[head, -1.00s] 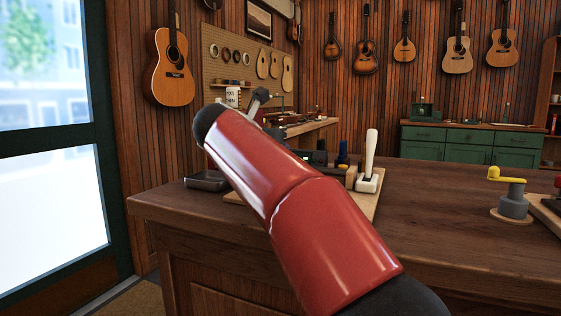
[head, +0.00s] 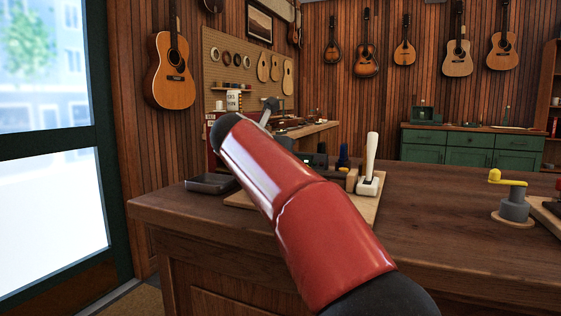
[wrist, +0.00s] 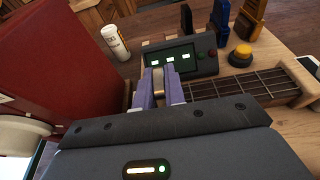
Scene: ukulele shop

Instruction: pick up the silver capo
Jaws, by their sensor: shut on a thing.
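The fingers are in front of a dark box with lit green displays (wrist: 180,57) and beside a fretted neck (wrist: 235,88). I cannot tell whether the held piece touches the neck.
Dark blue upright pieces (wrist: 220,18) and a yellow button (wrist: 241,53) stand near the neck. A white bottle (wrist: 115,42) and a red case (wrist: 60,70) are at left. On the counter are a dark tray (head: 210,184), a white lever (head: 370,160) and a yellow crank (head: 507,180).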

